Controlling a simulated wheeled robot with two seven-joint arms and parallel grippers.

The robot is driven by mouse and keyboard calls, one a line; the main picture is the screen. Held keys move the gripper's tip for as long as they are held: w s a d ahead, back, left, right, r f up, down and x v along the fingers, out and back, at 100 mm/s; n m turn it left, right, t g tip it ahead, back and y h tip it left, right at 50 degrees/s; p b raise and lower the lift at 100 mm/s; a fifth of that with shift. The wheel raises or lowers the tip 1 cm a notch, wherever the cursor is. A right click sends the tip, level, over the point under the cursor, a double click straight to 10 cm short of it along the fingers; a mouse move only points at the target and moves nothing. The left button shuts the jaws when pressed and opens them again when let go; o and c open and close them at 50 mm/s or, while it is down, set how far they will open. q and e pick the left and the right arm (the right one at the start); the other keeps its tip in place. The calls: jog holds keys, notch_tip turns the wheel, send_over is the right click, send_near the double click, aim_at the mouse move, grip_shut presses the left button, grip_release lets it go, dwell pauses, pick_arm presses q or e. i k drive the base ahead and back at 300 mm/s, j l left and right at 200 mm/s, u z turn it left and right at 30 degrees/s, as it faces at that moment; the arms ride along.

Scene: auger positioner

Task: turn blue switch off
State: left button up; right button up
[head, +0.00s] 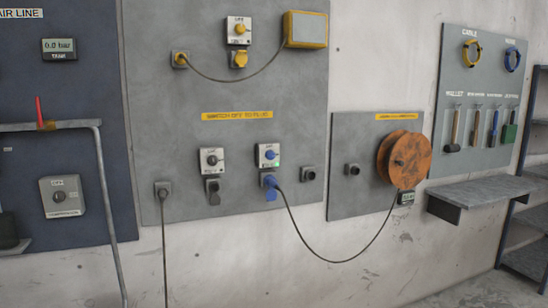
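A small green light shows at the plate's lower right. Just below it, a blue plug (270,187) sits in its socket, with a dark cable (325,259) running from it to the right. Neither of my grippers shows in the head view.
A similar switch with a dark knob (212,158) is just left of the blue one. An orange cable reel (408,160) hangs to the right, above the loose cable. A grey shelf (484,193) juts out at the right. A metal rail (110,190) stands at the left.

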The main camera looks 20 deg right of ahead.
aim_at(269, 154)
jog(key=i+l, duration=0.15)
jog(key=l, duration=0.3)
jog(key=i+l, duration=0.1)
jog(key=l, duration=0.3)
jog(key=i+l, duration=0.15)
jog(key=l, duration=0.3)
jog(key=i+l, duration=0.1)
jog(key=l, duration=0.35)
jog(key=i+l, duration=0.15)
jog(key=l, duration=0.25)
jog(key=i+l, duration=0.1)
jog(key=l, duration=0.35)
jog(key=i+l, duration=0.15)
jog(key=l, duration=0.3)
jog(key=i+l, duration=0.1)
jog(key=l, duration=0.3)
jog(key=u, duration=0.05)
